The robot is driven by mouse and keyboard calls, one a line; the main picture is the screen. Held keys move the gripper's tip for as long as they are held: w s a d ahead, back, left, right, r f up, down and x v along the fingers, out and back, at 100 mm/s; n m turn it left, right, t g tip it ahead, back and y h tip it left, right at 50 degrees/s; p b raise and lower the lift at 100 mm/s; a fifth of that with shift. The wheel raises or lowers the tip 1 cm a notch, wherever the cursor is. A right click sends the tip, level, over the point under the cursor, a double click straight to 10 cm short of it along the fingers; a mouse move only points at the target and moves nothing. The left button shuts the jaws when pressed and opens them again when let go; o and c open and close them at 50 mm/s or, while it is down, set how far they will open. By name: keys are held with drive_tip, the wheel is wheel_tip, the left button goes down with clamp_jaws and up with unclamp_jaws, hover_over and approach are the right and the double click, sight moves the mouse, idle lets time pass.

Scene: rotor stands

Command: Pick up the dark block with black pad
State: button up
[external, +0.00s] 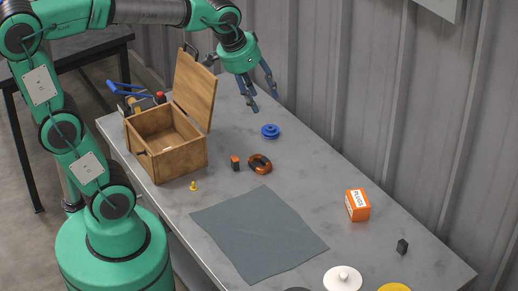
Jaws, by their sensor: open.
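A small dark block (402,247) stands on the grey table toward its right end; a separate black pad on it is too small to make out. My gripper (264,102) is open and empty, pointing down above the far left part of the table. It is well away from the dark block, far up and to the left of it in the picture. Nothing hides the block.
An orange box (358,205) stands left of the dark block. A white lidded disc (342,279) and a yellow disc (394,288) are at the front. A grey cloth (258,234), an open wooden box (167,154), a blue spool (270,131), a brown ring (260,164) and an orange-black block (235,163) lie further left.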

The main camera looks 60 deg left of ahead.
drive_tip(key=w+d+f+g+p, duration=0.1)
drive_tip(key=w+d, duration=0.2)
drive_tip(key=w, duration=0.4)
drive_tip(key=w+d+f+p, duration=0.1)
drive_tip(key=w+d+f, duration=0.15)
drive_tip(key=w, duration=0.35)
drive_tip(key=g+p, duration=0.3)
drive_tip(key=p, duration=0.2)
hover_over(404, 243)
wheel_tip(404, 243, down, 35)
drive_tip(key=shift+d, duration=0.25)
wheel_tip(404, 243, down, 8)
drive_tip(key=shift+f+b, duration=0.25)
drive_tip(key=shift+b, duration=0.05)
drive_tip(key=shift+a+f, duration=0.1)
